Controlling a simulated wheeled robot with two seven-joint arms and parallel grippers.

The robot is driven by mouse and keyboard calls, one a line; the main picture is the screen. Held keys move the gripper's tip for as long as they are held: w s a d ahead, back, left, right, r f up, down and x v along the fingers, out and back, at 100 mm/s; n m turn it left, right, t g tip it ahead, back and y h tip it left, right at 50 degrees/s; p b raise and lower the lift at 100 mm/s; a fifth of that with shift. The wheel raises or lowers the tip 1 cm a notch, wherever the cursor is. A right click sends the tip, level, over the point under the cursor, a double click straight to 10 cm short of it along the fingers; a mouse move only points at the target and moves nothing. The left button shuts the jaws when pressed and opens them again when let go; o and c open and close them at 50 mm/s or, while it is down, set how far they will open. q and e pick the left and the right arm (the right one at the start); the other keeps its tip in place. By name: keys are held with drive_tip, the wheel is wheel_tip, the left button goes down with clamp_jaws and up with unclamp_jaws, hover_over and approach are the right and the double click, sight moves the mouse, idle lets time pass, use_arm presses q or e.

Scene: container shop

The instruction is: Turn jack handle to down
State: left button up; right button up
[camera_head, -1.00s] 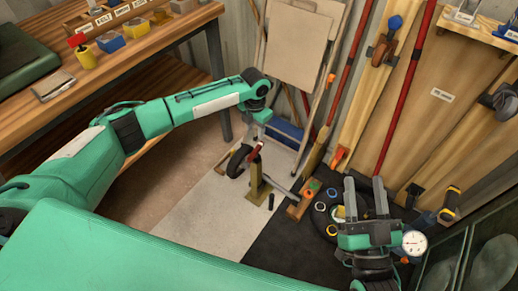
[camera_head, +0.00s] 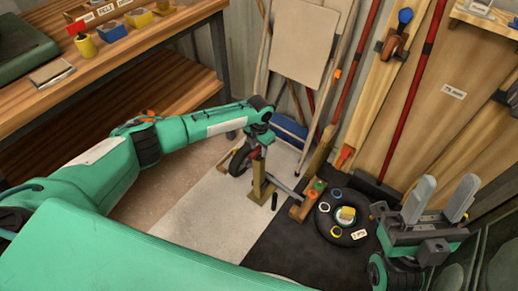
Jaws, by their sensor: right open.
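The jack appears to be the small assembly on the floor in the middle: a dark wheel (camera_head: 240,161) beside an upright tan post (camera_head: 258,180), with a small red part (camera_head: 254,153) near its top. I cannot tell for certain which part is the handle; a thin bar with a black grip (camera_head: 274,201) also shows low at the right. My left gripper (camera_head: 262,139) points down just above the post's top and partly hides it. Its fingers are too small and covered to read, and contact is unclear. My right gripper (camera_head: 440,198) is open and empty, at the right.
A black tyre-like ring (camera_head: 327,228) with several coloured rings lies on the dark mat, right of the jack. Long red-handled tools (camera_head: 408,108) and boards lean on the wall behind. A wooden workbench (camera_head: 150,50) stands at upper left. Pale floor (camera_head: 195,215) is clear in front.

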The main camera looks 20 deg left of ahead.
use_arm(q)
drive_tip(key=shift+f, duration=0.2)
clamp_jaws()
idle(0.3)
